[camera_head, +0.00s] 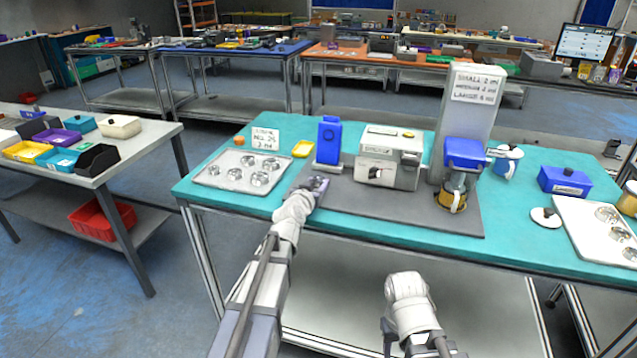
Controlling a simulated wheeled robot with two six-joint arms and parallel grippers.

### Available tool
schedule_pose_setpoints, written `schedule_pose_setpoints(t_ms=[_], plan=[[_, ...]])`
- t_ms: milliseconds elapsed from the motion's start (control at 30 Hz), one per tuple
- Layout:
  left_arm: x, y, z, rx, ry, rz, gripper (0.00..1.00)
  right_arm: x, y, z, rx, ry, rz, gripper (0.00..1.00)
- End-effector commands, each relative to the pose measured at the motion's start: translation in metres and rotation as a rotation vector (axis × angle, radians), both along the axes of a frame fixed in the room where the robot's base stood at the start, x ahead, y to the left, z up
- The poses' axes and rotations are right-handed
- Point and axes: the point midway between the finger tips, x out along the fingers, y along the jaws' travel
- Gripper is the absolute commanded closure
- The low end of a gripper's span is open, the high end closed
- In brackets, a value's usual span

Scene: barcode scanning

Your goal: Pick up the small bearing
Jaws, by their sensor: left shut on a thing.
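Several shiny metal bearings lie on a pale tray (210,176) at the left end of the teal table; they differ a little in size. My left gripper (319,184) is right of this tray, over the left part of the dark grey mat, below the blue scanner-like device (328,140). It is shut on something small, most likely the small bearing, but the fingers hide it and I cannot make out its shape. My right arm shows only in part at the bottom, and its gripper cannot be made out.
A beige machine (388,178) and a grey stand with a blue-topped unit (464,152) are on the grey mat (430,212). A second tray (577,224) with metal parts, a blue box (564,182) and a mug (506,162) are at the right. A sign (265,138) stands behind the left tray.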

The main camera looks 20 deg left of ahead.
Motion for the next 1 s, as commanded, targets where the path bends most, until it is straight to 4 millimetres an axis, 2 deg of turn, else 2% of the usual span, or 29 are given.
schedule_pose_setpoints(t_ms=[167, 367, 800, 1000], plan=[[0.0, 0.0, 0.003, 0.0, 0.0, 0.0, 1.0, 0.0, 0.0, 0.003, 0.0, 0.0, 0.0, 0.5], [0.0, 0.0, 0.017, 0.0, 0.0, 0.0, 1.0, 0.0, 0.0, 0.017, 0.0, 0.0, 0.0, 0.5], [0.0, 0.0, 0.082, 0.0, 0.0, 0.0, 1.0, 0.0, 0.0, 0.082, 0.0, 0.0, -0.001, 0.5], [0.0, 0.0, 0.1, 0.0, 0.0, 0.0, 1.0, 0.0, 0.0, 0.1, 0.0, 0.0, -0.001, 0.5]])
